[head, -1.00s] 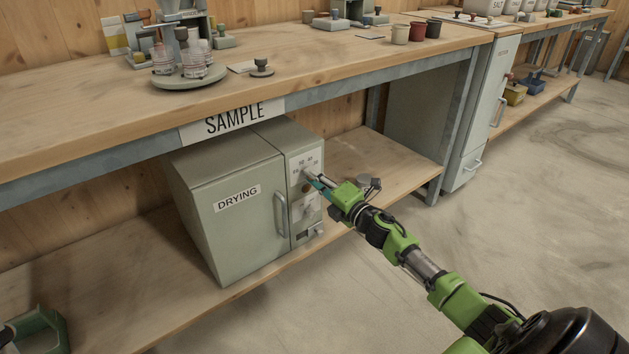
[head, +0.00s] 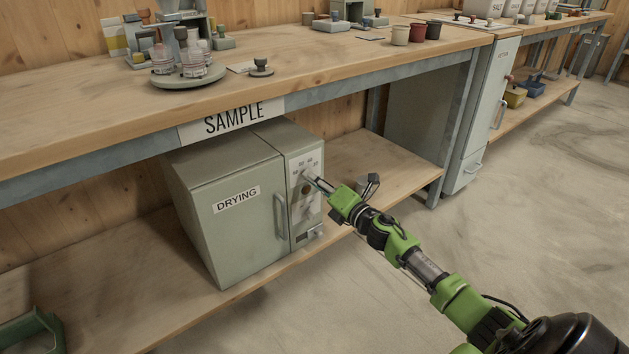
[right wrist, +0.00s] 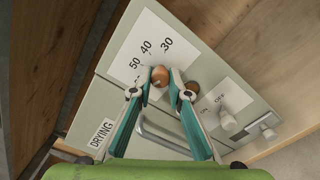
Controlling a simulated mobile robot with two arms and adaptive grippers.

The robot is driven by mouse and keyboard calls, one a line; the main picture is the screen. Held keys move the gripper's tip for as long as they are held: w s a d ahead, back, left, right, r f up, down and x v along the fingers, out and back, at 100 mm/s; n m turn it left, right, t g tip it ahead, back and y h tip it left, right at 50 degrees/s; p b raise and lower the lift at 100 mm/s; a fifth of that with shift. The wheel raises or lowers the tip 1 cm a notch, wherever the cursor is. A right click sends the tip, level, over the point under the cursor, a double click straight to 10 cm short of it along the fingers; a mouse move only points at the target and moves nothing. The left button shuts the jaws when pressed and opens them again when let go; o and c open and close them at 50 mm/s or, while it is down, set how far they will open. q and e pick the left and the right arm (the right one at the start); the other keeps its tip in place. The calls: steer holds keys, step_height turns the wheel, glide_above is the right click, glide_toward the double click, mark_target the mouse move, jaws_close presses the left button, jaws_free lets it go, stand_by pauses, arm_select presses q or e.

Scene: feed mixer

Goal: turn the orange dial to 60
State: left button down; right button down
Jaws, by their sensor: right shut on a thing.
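The orange dial (right wrist: 159,76) is a small round knob on the white scale plate of the drying oven (head: 240,205). In the right wrist view the numbers 50, 40 and 30 show around it; its pointer setting cannot be read. My right gripper (right wrist: 161,82) is shut on the dial, one fingertip on each side. In the head view the right gripper (head: 311,180) reaches the upper part of the oven's control panel from the right, and its fingertips hide the dial. My left gripper is not in view.
A grey knob (right wrist: 228,119) marked OFF sits lower on the panel. The oven stands on the lower shelf (head: 375,165) under the wooden bench top (head: 330,60). The shelf right of the oven is mostly clear.

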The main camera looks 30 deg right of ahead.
steer(key=shift+a+f, duration=0.1)
steer(key=c, duration=1.9)
jaws_free()
steer(key=s+d, duration=0.1)
steer(key=s, duration=1.1)
steer(key=shift+a, duration=0.1)
